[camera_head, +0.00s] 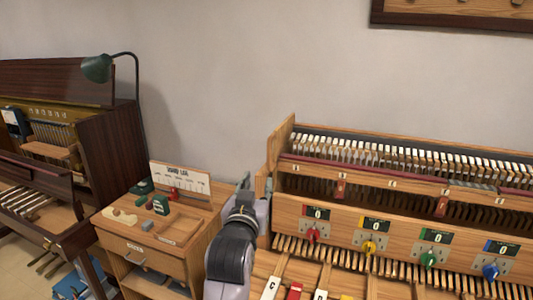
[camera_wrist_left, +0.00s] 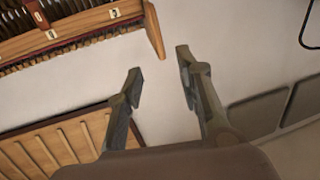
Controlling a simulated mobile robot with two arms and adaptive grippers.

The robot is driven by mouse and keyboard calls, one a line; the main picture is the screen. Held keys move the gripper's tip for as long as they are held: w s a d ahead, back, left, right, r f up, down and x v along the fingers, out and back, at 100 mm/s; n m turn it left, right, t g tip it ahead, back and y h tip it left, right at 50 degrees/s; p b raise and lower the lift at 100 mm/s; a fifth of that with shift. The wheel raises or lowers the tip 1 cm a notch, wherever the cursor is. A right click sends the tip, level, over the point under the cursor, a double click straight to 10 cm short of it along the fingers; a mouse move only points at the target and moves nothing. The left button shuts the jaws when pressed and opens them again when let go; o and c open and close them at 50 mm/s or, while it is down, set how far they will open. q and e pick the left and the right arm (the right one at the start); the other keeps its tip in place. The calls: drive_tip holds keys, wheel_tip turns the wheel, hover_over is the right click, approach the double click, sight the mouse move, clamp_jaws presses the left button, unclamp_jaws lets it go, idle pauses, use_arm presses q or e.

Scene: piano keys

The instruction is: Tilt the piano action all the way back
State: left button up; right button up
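The piano action (camera_head: 400,205) is a long wooden frame with rows of pale hammers, a dark red rail and numbered labels, at the right of the head view. I cannot tell how far it leans. Its wooden left end piece (camera_head: 281,146) stands up at the left. My left gripper (camera_head: 250,186) is beside this left end. In the left wrist view, my left gripper (camera_wrist_left: 159,62) is open, with nothing between its fingers. The tip of a wooden end piece (camera_wrist_left: 153,30) shows just beyond the fingertips; contact is not visible. My right gripper is not in view.
Coloured knobs, one of them yellow (camera_head: 369,247), line the action's front above loose keys (camera_head: 271,288). A small wooden cabinet (camera_head: 150,245) with tools stands to the left. A dark upright piano (camera_head: 118,150) and a green lamp (camera_head: 97,68) are farther left.

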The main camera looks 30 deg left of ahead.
sight(269, 156)
use_arm(q)
drive_tip(key=p+x, duration=0.4)
drive_tip(key=x, duration=1.3)
drive_tip(key=shift+w+d+f, duration=0.1)
drive_tip(key=shift+w+d, duration=0.05)
drive_tip(key=c, duration=0.7)
clamp_jaws()
